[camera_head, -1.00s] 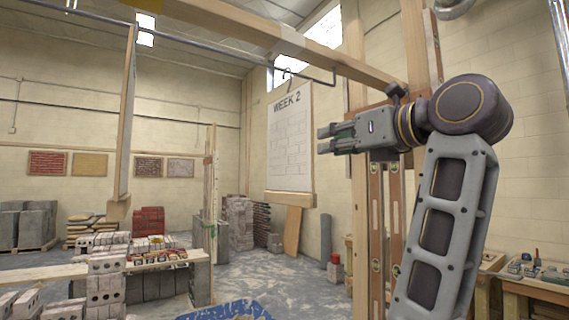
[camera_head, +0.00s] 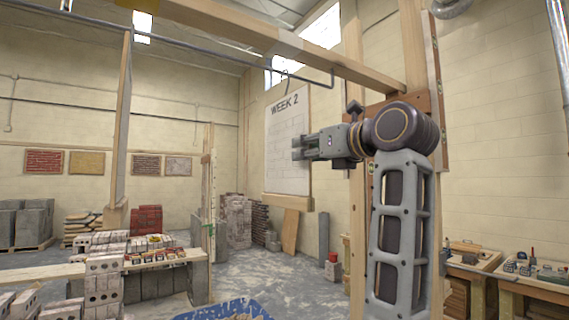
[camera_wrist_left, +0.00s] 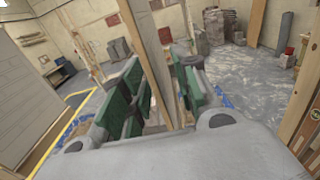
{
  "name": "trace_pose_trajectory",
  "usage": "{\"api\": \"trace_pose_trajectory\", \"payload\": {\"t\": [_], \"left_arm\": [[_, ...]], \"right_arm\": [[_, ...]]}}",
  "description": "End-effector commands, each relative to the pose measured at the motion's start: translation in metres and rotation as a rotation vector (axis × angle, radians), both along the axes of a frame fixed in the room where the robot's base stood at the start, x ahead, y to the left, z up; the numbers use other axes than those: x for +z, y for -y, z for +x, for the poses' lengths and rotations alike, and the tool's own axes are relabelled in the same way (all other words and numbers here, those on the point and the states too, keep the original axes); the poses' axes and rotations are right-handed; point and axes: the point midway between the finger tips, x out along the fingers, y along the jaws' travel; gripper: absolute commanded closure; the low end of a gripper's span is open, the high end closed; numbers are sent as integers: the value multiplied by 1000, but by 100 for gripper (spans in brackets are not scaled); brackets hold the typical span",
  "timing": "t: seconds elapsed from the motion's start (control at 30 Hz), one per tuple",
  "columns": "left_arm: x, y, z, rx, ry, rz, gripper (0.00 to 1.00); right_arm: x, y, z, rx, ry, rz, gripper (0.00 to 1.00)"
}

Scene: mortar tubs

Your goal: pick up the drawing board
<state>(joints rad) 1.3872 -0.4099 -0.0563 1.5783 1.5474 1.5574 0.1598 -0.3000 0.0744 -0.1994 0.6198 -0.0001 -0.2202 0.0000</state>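The drawing board (camera_head: 284,170) is a pale upright panel marked "WEEK 2" with a faint block pattern. It hangs from a hook below a grey pipe and has a wooden ledge along its bottom. My left gripper (camera_head: 299,147) is open, its fingers overlapping the board's right part in the head view; I cannot tell whether they touch it. In the left wrist view the green-padded fingers (camera_wrist_left: 160,95) stand apart, with a tall wooden strip showing between them. I cannot tell whether that strip is gripped or lies beyond. My right gripper is not in view.
A wooden beam (camera_head: 240,35) and the grey pipe (camera_head: 200,40) run overhead. Another hanging panel (camera_head: 121,130) shows edge-on at left. Brick stacks (camera_head: 103,280) stand at lower left. A workbench with tools (camera_head: 540,290) is at right. Floor below the board is mostly clear.

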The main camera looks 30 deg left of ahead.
Motion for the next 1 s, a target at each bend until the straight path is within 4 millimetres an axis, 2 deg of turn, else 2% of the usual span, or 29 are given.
{"api": "trace_pose_trajectory", "payload": {"t": [0.57,1.0], "left_arm": [[0,-9,4,0,0,0,70],[4,-47,16,0,0,0,70]], "right_arm": [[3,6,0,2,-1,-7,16],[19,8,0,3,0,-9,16]]}}
